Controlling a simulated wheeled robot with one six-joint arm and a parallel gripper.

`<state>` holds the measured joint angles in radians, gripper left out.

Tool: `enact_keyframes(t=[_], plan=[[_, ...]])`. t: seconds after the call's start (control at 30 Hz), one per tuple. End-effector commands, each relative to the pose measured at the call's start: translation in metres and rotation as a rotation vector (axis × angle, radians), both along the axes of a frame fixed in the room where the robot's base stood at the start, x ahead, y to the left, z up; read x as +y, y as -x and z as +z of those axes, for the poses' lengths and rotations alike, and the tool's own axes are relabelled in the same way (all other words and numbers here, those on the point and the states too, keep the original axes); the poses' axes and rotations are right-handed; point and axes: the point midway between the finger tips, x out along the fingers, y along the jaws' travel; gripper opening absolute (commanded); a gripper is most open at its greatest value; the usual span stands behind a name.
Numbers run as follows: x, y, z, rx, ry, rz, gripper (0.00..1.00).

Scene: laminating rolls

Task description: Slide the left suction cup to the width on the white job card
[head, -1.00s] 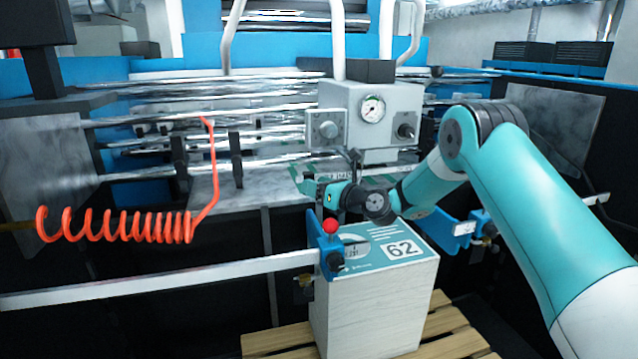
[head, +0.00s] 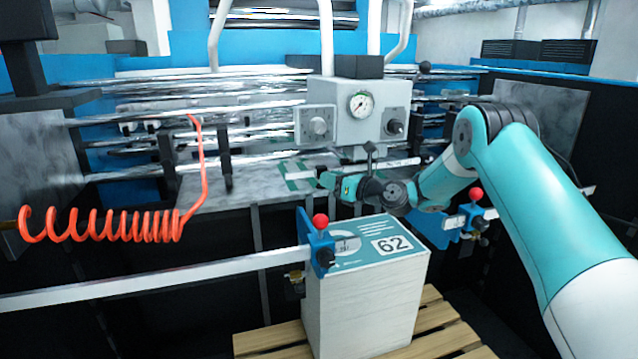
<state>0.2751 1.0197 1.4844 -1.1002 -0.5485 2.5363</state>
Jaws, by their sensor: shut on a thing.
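The left suction cup is a blue bracket (head: 312,240) with a red ball knob (head: 320,220) on top. It sits on a pale rail (head: 150,283) at the left upper edge of the paper stack (head: 355,300). The white job card (head: 391,244) reads 62 and lies on the stack's teal top sheet. A second blue bracket with a red knob (head: 475,194) is to the right, behind my arm. My gripper (head: 328,182) appears above and behind the left cup's knob, visibly apart from it. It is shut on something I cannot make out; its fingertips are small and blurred.
A grey control box (head: 358,115) with a gauge and knobs stands just behind my gripper. A coiled orange hose (head: 100,226) hangs at left. Shiny rollers (head: 240,110) fill the back. The stack rests on a wooden pallet (head: 440,325).

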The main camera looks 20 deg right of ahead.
Motion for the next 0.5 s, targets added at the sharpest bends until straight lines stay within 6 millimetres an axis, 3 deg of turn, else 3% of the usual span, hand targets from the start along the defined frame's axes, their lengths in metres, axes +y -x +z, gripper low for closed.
enact_keyframes(t=[0.27,0.3,0.37,0.5], plan=[[-0.0015,-0.0003,0.0008,-0.003,-0.001,-0.002,0.0],[-0.0014,-0.0003,0.0009,-0.002,0.0,-0.001,0.36],[-0.001,-0.0002,0.0008,-0.002,0.0,-0.001,0.49],[-0.0003,-0.0002,0.0005,-0.001,0.0,0.0,0.52]])
